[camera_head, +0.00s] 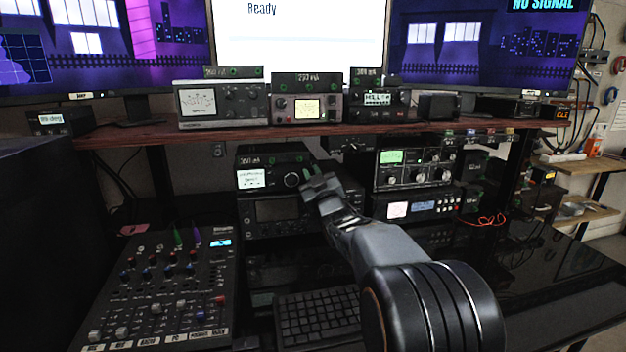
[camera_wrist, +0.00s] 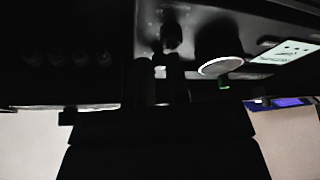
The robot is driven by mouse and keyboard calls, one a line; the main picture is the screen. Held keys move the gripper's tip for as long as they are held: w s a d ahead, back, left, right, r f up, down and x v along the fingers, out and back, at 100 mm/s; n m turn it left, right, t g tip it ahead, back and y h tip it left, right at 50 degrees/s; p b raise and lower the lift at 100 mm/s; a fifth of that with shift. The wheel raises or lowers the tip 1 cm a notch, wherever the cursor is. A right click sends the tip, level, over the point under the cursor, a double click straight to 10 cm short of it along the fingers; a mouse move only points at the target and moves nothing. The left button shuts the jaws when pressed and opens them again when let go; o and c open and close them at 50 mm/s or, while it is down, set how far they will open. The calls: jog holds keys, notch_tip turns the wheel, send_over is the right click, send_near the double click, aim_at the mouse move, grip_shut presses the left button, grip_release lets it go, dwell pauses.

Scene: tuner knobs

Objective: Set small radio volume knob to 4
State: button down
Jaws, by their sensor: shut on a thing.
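The small radio (camera_head: 268,162) is a dark box with a lit white display (camera_head: 250,178) and a large round knob (camera_head: 292,180), on the shelf below the wooden ledge. My gripper (camera_head: 314,184) is at the right end of its front, just right of the large knob. In the wrist view the large knob (camera_wrist: 220,64) and lit display (camera_wrist: 285,52) are right of my gripper (camera_wrist: 161,74). The fingers are close together on a small knob at the panel; it is mostly hidden and dark. Another small dark knob (camera_wrist: 171,36) shows just beyond the fingertips. Volume markings are unreadable.
A larger radio (camera_head: 415,168) with several knobs stands to the right. A darker unit (camera_head: 275,213) is under the small radio. A mixer panel (camera_head: 160,285) and keyboard (camera_head: 318,315) lie in front. The wooden ledge (camera_head: 300,131) with more devices is above my gripper.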

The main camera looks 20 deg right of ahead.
jog(key=shift+w+a+f+m+g+h+b, duration=0.1)
jog(key=shift+m+h+b, duration=0.8)
jog(key=shift+m, duration=0.65)
jog(key=shift+s+a+r+m+g+h+b, duration=0.1)
jog(key=shift+m+h+b, duration=0.75)
jog(key=shift+m, duration=0.75)
jog(key=shift+w+a+f+m+g+h+b, duration=0.1)
jog(key=shift+m+h+b, duration=0.8)
jog(key=shift+m, duration=0.65)
jog(key=c, duration=1.1)
grip_release()
jog(key=shift+d, duration=0.1)
